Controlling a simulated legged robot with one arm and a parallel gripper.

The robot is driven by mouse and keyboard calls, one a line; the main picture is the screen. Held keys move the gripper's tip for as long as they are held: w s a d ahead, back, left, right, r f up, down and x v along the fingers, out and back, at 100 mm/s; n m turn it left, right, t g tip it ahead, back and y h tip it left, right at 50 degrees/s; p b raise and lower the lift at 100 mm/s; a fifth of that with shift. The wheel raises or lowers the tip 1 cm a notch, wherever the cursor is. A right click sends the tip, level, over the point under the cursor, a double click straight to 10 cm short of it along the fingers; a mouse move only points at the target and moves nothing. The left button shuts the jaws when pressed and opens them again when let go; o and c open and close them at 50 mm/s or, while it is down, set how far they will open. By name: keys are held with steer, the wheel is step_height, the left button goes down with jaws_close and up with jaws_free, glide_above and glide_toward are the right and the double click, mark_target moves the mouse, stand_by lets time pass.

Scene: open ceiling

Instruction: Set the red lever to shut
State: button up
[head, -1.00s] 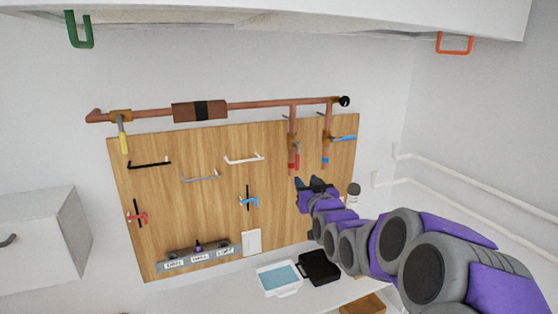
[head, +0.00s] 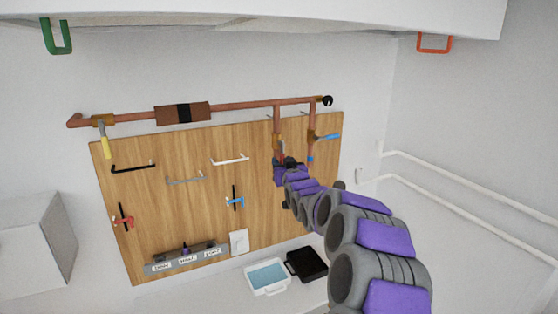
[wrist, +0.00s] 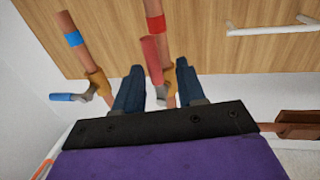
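The red lever (wrist: 152,60) belongs to a brass valve (wrist: 169,82) on a copper pipe with a red band (wrist: 156,24). Its handle lies roughly along that pipe and points toward the banded end. My gripper (wrist: 158,68) is open in the wrist view, with one finger on each side of the handle. I cannot tell whether either finger touches it. In the head view my gripper (head: 287,163) is up at the red-banded pipe and hides most of the red lever.
A blue lever (head: 327,136) sits on the neighbouring pipe to the right, turned out sideways. The wooden board (head: 165,215) carries black, grey and white handles. A white tray (head: 267,278) and black tray (head: 307,264) stand below.

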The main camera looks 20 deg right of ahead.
mark_target(282, 161)
steer(key=shift+w+d+f, duration=0.1)
steer(key=shift+w+f, duration=0.05)
steer(key=shift+w, duration=0.7)
steer(key=shift+w+d+f, duration=0.1)
steer(key=shift+w, duration=0.7)
steer(key=shift+d, duration=0.45)
steer(key=c, duration=0.4)
jaws_close()
